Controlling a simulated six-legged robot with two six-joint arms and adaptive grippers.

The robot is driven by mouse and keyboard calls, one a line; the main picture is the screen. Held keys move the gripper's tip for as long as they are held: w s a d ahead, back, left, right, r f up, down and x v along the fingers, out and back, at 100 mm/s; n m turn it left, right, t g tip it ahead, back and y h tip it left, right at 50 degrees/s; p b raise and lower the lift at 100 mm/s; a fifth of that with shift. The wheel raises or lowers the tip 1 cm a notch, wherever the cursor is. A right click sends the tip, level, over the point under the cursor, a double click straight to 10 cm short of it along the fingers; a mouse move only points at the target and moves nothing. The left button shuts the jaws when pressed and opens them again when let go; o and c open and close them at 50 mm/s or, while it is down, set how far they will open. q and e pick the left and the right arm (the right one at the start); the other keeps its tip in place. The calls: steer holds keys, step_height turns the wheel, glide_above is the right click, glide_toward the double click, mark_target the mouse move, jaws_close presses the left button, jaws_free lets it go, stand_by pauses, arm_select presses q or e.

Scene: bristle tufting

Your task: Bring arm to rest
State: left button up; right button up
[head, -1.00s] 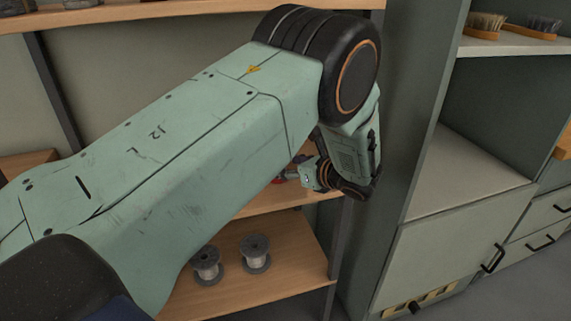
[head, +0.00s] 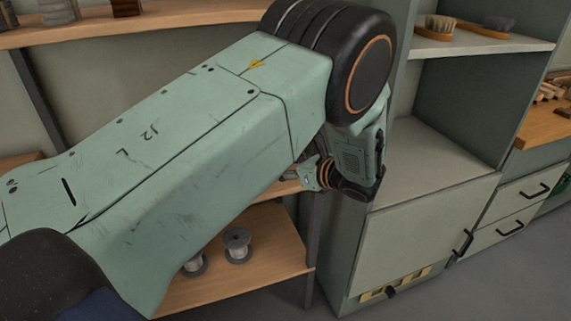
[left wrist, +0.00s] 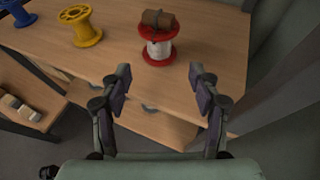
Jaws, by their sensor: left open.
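My left arm (head: 200,150) reaches across the head view from the left, bent down at the elbow. Its fingers are hidden there behind the arm. In the left wrist view my left gripper (left wrist: 160,88) is open, with nothing between its fingers. A red-and-white spool (left wrist: 158,50) stands beyond the fingertips on a wooden shelf, apart from them. A brown block-like piece (left wrist: 158,18) lies on top of the spool. My right gripper is not in view.
A yellow spool (left wrist: 82,25) and a blue spool (left wrist: 15,12) stand on the same shelf (left wrist: 215,35). Two grey spools, one partly hidden (head: 194,264), stand on a lower shelf (head: 265,255). A grey-green cabinet (head: 425,235) stands close right of the arm; brushes (head: 440,27) lie above.

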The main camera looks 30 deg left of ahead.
arm_select(q)
steer(key=shift+s+d+r, duration=0.1)
steer(key=shift+r, duration=0.05)
stand_by(0.3)
steer(key=s+d+f+n+g+h, duration=0.2)
steer(key=s+d+f+n+h, duration=0.35)
steer(key=s+f, duration=0.4)
steer(key=s+d+f+n+g+h, duration=0.1)
steer(key=s+d+f+n+h, duration=0.3)
steer(key=s+d+f+h, duration=0.55)
steer(key=s+a+f+n+y, duration=0.1)
steer(key=s+a+n, duration=0.2)
steer(key=s+n, duration=0.3)
steer(key=s+a+f+n, duration=0.1)
steer(key=s+a+n, duration=0.2)
steer(key=s, duration=1)
steer(key=n, duration=0.3)
steer(key=shift+s+f+g+y, duration=0.15)
steer(key=shift+f+g+y, duration=0.15)
steer(key=shift+f+y, duration=0.1)
